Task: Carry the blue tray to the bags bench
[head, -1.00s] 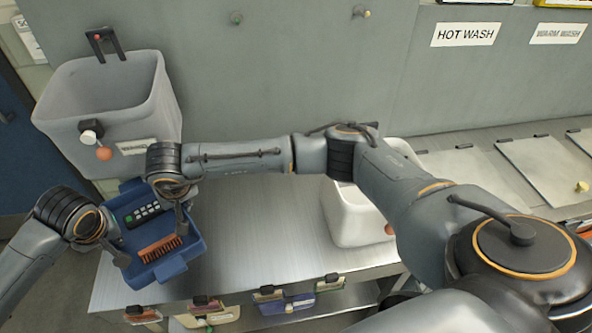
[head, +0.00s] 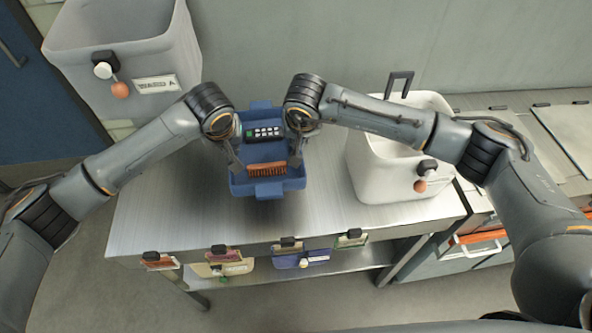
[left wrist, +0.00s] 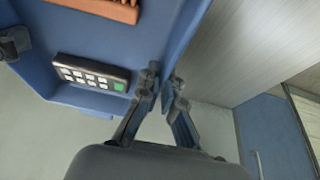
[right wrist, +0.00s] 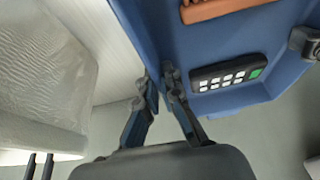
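The blue tray (head: 266,188) is held between my two grippers, over the metal bench (head: 150,215) in the head view. In it lie a black keypad device (head: 263,133) with pale buttons and an orange brush (head: 267,169). My left gripper (left wrist: 163,88) is shut on the tray's left wall, with a finger on each side of it. My right gripper (right wrist: 160,85) is shut on the opposite wall in the same way. The head view does not clearly show whether the tray's underside touches the bench.
A grey bin (head: 130,60) labelled WARD A stands at the back left. A white bin (head: 390,190) stands on the bench to the right of the tray. Bare bench top shows left of the tray.

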